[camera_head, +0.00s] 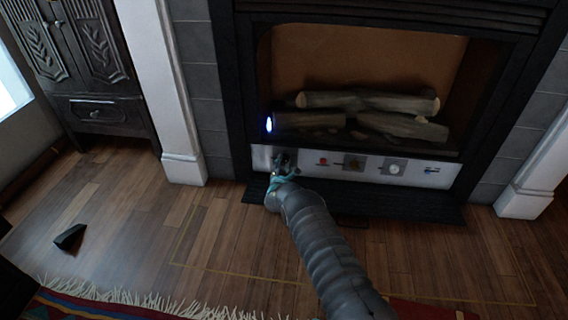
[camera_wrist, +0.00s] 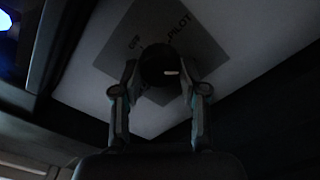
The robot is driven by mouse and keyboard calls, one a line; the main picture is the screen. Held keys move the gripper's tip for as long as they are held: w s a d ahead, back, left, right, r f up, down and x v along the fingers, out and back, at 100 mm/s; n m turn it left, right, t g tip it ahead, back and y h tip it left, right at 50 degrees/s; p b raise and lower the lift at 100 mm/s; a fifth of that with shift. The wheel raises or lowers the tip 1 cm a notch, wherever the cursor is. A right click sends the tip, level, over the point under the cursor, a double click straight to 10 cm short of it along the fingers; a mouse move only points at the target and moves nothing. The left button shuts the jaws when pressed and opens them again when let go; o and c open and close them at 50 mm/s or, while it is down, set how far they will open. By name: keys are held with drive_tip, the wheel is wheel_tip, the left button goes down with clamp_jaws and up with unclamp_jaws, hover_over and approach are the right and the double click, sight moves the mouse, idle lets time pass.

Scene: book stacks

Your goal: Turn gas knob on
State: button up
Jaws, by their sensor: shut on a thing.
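The gas knob (camera_wrist: 160,68) is round and black, with a pale mark on it, in the middle of the wrist view. It sits on a grey label plate (camera_wrist: 203,50) that reads "OFF" and "PILOT". My gripper (camera_wrist: 158,78) has one finger on each side of the knob and is shut on it. In the head view my gripper (camera_head: 284,165) is at the left end of the fireplace's white control panel (camera_head: 307,164) and hides the knob. A small blue flame (camera_head: 269,124) glows above it, left of the logs.
Further right on the panel are a red button (camera_head: 322,161), a dark square plate (camera_head: 354,163), a white dial (camera_head: 394,168) and a blue-marked part (camera_head: 432,170). Logs (camera_head: 370,108) lie in the firebox. A dark wedge (camera_head: 70,236) and a fringed rug (camera_head: 100,305) lie on the wooden floor.

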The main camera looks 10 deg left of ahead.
drive_tip(key=shift+m, duration=0.5)
drive_tip(key=o, duration=1.2)
drive_tip(key=shift+d, duration=0.1)
drive_tip(key=shift+c, duration=0.2)
drive_tip(key=shift+s, duration=0.1)
drive_tip(key=shift+s+a, duration=0.2)
drive_tip(key=shift+s, duration=0.45)
drive_tip(key=s, duration=1)
drive_tip(key=shift+s+a, duration=0.1)
drive_tip(key=shift+s, duration=0.15)
